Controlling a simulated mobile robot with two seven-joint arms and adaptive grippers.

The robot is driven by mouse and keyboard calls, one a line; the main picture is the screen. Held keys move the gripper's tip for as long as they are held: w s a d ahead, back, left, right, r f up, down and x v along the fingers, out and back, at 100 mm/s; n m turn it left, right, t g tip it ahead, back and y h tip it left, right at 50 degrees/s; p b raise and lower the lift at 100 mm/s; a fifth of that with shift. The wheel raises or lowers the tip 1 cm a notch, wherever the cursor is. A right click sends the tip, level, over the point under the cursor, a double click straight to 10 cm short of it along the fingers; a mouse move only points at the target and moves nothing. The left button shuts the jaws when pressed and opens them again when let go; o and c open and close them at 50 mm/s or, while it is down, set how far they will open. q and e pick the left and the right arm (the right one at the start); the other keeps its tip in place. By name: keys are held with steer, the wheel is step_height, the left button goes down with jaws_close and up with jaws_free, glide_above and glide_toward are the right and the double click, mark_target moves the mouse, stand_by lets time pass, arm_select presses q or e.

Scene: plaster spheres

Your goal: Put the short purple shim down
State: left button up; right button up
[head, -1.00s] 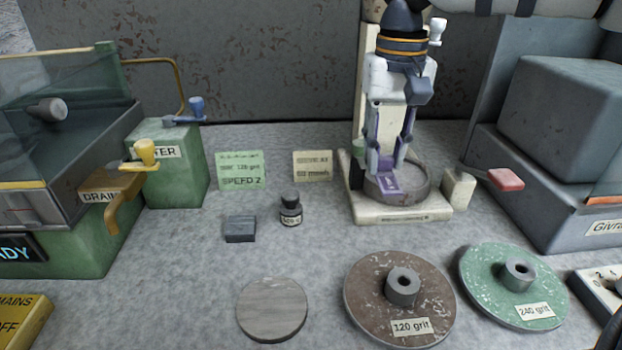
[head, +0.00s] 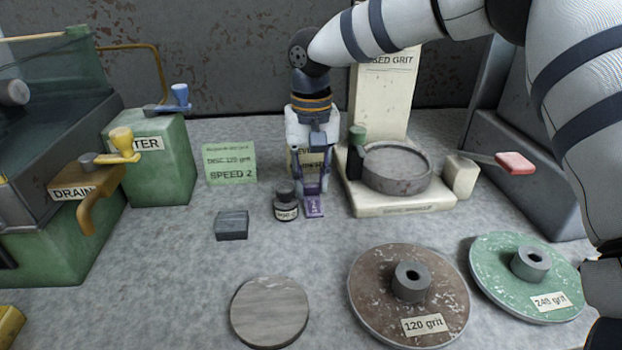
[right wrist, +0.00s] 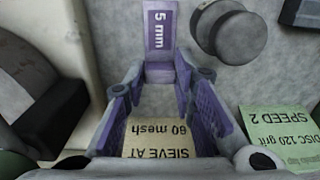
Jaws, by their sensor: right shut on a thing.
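The short purple shim (head: 314,208), marked "5 mm" in the right wrist view (right wrist: 160,32), is held at the tips of my right gripper (head: 313,190). In the right wrist view the gripper (right wrist: 160,76) is shut on the shim's near end, and its labelled face sticks out beyond the fingertips. My left gripper is not in view.
The used-grit stand (head: 402,206) with its round dish is close on the right. A dark grey block (head: 232,226) lies left of the bottle. Note cards, including the green one (head: 231,164), stand behind. The bench in front is clear up to the brown disc (head: 440,292) and grey disc (head: 269,312).

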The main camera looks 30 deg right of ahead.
steer(key=shift+f, duration=0.2)
steer(key=o, duration=0.6)
steer(key=shift+r, duration=0.1)
